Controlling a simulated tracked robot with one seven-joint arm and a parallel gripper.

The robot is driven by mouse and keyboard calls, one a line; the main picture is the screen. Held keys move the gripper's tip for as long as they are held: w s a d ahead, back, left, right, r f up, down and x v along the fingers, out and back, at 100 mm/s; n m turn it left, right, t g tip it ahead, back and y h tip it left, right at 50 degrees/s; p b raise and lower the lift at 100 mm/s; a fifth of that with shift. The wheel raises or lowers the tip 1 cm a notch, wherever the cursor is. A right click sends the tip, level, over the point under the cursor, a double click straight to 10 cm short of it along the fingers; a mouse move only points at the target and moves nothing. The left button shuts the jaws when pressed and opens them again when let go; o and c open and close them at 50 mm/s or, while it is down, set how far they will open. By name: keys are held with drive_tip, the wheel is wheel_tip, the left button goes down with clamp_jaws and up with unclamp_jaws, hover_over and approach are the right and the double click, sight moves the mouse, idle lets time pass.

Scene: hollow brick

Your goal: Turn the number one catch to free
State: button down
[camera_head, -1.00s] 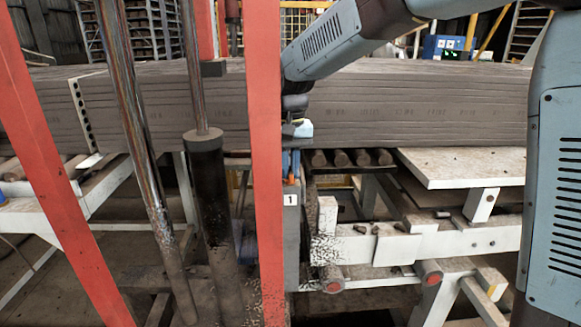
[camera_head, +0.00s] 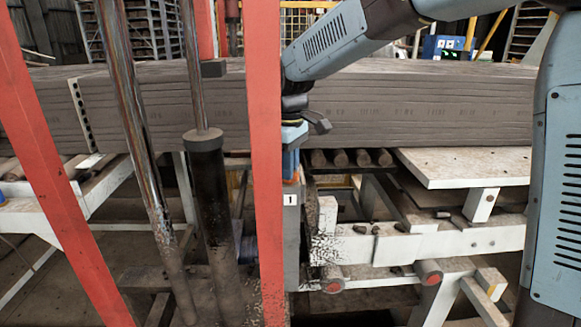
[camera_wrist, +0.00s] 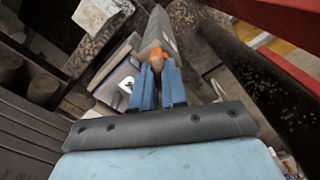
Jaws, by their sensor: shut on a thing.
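The number 1 label (camera_head: 290,199) is a white plate on a grey upright post (camera_head: 291,240), partly hidden by a red bar in the head view. It also shows in the wrist view (camera_wrist: 127,85). The catch's orange part (camera_wrist: 157,60) sits at the end of the grey post between my fingers. In the head view, only a bit of orange (camera_head: 292,180) shows under my gripper (camera_head: 290,172). My gripper's blue fingers (camera_wrist: 158,84) point at the post and are shut on the orange part. The catch's exact angle is hidden by the fingers.
A red upright bar (camera_head: 264,120) stands right beside my gripper. A black cylinder (camera_head: 211,190) with a bright rod is left of it. A long stack of grey slabs (camera_head: 420,105) runs behind. A white frame (camera_head: 430,244) lies to the right.

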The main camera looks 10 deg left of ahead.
drive_tip(key=n, duration=0.6)
drive_tip(key=shift+w+d, duration=0.15)
idle(0.6)
drive_tip(key=c, duration=1.4)
unclamp_jaws()
drive_tip(key=shift+o, duration=1.2)
wheel_tip(320, 180, up, 14)
drive_tip(key=shift+f, duration=0.15)
